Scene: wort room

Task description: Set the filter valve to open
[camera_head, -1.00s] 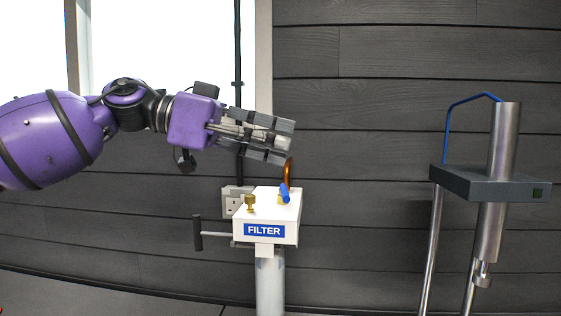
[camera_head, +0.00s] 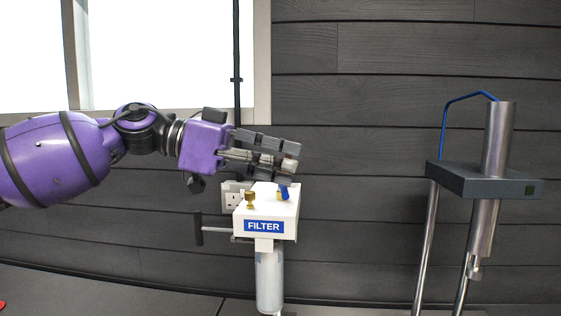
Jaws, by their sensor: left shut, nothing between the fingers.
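The filter (camera_head: 265,240) is a white box with a blue FILTER label on a pale cylinder in the middle of the head view. A blue valve handle (camera_head: 284,192) stands on its top at the right, its upper part hidden by my left gripper. A brass fitting (camera_head: 250,200) stands at the top left of the box. My left gripper (camera_head: 294,172) is shut and empty, its fingers pointing right just above the blue handle. I cannot tell whether they touch it. My right gripper is not in view.
A grey bracket (camera_head: 484,181) with a steel cylinder (camera_head: 499,140) and a blue tube (camera_head: 459,98) stands at the right. A socket (camera_head: 233,197) is on the dark plank wall (camera_head: 380,120) behind the filter. A side handle (camera_head: 198,229) sticks out left of the box. The space between filter and bracket is free.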

